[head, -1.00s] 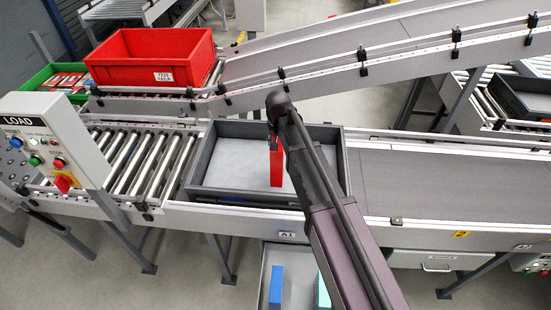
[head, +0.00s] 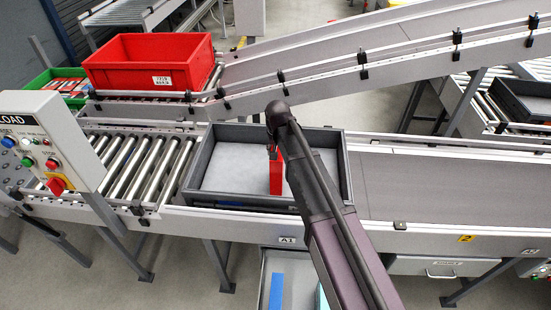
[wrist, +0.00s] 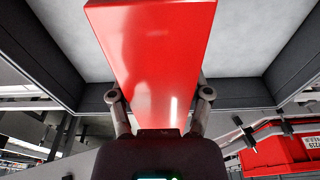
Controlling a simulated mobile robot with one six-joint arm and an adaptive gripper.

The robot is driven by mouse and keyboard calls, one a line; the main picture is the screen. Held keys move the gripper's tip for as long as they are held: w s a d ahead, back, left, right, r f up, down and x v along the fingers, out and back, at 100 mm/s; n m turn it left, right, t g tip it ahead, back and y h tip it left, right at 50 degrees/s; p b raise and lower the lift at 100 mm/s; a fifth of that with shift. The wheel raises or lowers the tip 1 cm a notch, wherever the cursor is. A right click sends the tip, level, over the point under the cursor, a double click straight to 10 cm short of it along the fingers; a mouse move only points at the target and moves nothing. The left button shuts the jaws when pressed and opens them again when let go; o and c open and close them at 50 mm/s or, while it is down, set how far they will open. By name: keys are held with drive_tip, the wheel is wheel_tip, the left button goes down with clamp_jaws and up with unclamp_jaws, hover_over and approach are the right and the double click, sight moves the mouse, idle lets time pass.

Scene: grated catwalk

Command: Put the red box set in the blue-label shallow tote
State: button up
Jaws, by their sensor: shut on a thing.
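The red box set (head: 277,174) is upright and held by my gripper (head: 273,148) over the light floor of a dark grey shallow tote (head: 200,160). A blue strip shows low on the tote's front side (head: 238,204). In the wrist view the red box set (wrist: 152,55) fills the middle, with the fingers of my gripper (wrist: 160,98) shut on both its sides. The tote's dark walls (wrist: 245,92) show behind it. My arm hides the tote's right part. I cannot tell whether the box touches the tote floor.
The tote stands on a conveyor beside rollers (head: 140,160). A red bin (head: 150,62) and a green bin (head: 72,99) stand behind at left. A control panel (head: 50,140) is at left. An open drawer (head: 264,285) with a blue item (head: 276,292) is below.

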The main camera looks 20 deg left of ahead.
drive_tip(key=shift+f+b, duration=1.05)
drive_tip(key=shift+f, duration=0.35)
drive_tip(key=o, duration=1.3)
drive_tip(key=shift+o, duration=0.2)
drive_tip(key=r+p, duration=0.4)
drive_tip(key=s+r+p, duration=0.1)
drive_tip(key=r+p, duration=0.7)
drive_tip(key=shift+s+d+r, duration=0.1)
drive_tip(key=shift+s+d, duration=0.1)
